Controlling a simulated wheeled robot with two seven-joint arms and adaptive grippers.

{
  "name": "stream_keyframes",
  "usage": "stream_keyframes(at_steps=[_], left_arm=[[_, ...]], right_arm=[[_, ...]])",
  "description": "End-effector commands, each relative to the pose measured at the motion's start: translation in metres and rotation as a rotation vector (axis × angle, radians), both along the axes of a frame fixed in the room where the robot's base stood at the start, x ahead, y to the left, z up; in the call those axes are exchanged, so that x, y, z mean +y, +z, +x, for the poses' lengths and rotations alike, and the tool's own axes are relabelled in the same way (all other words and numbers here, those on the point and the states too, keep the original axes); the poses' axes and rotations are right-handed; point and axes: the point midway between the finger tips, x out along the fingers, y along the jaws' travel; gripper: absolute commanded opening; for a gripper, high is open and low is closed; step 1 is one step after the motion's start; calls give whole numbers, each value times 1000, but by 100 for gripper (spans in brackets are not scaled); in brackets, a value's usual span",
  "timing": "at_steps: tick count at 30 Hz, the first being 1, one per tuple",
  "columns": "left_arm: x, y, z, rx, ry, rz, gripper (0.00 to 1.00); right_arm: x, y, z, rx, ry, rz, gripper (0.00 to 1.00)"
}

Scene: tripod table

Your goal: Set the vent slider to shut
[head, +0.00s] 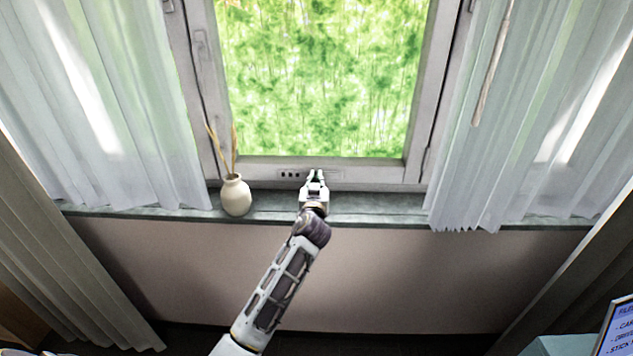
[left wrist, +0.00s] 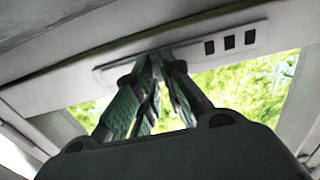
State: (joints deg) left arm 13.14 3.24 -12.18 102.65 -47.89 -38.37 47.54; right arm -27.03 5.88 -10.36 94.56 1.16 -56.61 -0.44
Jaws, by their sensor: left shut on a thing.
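The vent (head: 287,174) is a pale strip on the bottom rail of the window frame. In the head view its dark slots show left of my left gripper (head: 316,177). In the left wrist view the vent plate (left wrist: 120,70) runs across the upper part, with three open dark slots at its right. My left gripper's fingertips (left wrist: 160,57) meet at the middle of the plate, left of the slots there. They are shut on the slider's small knob, which is mostly hidden between them. My right gripper is not in view.
A cream vase (head: 236,195) with dry stems stands on the sill (head: 375,210), left of my left gripper. Sheer curtains (head: 130,110) hang on both sides. The sill right of the gripper is clear up to the right curtain (head: 490,150).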

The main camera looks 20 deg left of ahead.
Motion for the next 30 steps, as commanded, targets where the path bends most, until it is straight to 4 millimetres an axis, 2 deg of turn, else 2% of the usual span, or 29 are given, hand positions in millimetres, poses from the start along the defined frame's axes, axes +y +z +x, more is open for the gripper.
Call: stream_keyframes(at_steps=[5, 8, 18, 24, 30], left_arm=[[16, 0, -4, 3, 3, 1, 0], [28, 0, -8, 2, 3, -1, 0], [62, 0, -18, 2, 2, 0, 0], [74, 1, -22, -1, 2, 1, 0], [77, 0, -22, -1, 3, 1, 0]], right_arm=[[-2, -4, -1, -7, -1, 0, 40], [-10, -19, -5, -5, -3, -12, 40], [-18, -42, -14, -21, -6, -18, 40], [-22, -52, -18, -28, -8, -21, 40], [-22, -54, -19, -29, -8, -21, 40]])
